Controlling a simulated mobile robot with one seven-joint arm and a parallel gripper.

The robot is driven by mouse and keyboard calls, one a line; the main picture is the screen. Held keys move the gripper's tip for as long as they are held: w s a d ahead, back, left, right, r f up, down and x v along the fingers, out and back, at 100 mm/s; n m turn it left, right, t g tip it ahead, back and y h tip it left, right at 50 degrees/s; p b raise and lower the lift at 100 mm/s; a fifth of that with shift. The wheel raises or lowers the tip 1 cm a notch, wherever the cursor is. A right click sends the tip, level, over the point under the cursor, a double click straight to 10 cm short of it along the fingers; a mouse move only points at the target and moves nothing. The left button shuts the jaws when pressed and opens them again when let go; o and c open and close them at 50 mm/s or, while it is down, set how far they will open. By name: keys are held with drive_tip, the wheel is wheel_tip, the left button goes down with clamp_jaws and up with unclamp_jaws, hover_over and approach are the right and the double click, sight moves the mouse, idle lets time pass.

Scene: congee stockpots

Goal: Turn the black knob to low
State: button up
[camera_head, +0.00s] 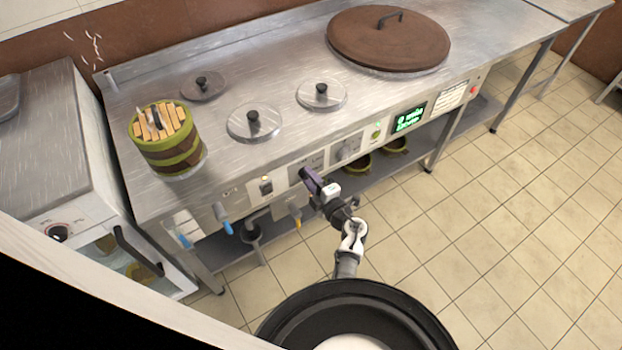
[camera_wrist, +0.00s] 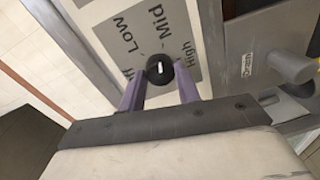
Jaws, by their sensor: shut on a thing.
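The black knob (camera_wrist: 154,77) shows in the wrist view on a grey label plate (camera_wrist: 110,57). Low, Mid and High are printed around it, with a partly hidden word at the left. The knob's short white mark runs roughly up the picture, nearest to Mid; which end is its pointer I cannot tell. My gripper (camera_wrist: 160,75) has one purple finger on each side of the knob and is shut on it. In the head view my gripper (camera_head: 309,180) is at the front panel of the steel counter and hides the knob.
The steel counter (camera_head: 215,105) carries a wooden bucket (camera_head: 172,155), several round lids and a large brown lid (camera_head: 385,45). Blue-handled taps (camera_head: 222,215) are to the left. Tiled floor is clear at right.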

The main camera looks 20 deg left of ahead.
drive_tip(key=shift+s+f+n+t+b, duration=0.1)
drive_tip(key=shift+n+t+b, duration=0.3)
drive_tip(key=shift+n+b, duration=2.65)
drive_tip(key=n+p, duration=0.3)
drive_tip(key=o, duration=1)
drive_tip(key=shift+c, duration=0.2)
drive_tip(key=v, duration=0.7)
drive_tip(key=shift+s+b, duration=0.2)
drive_tip(key=shift+b, duration=0.25)
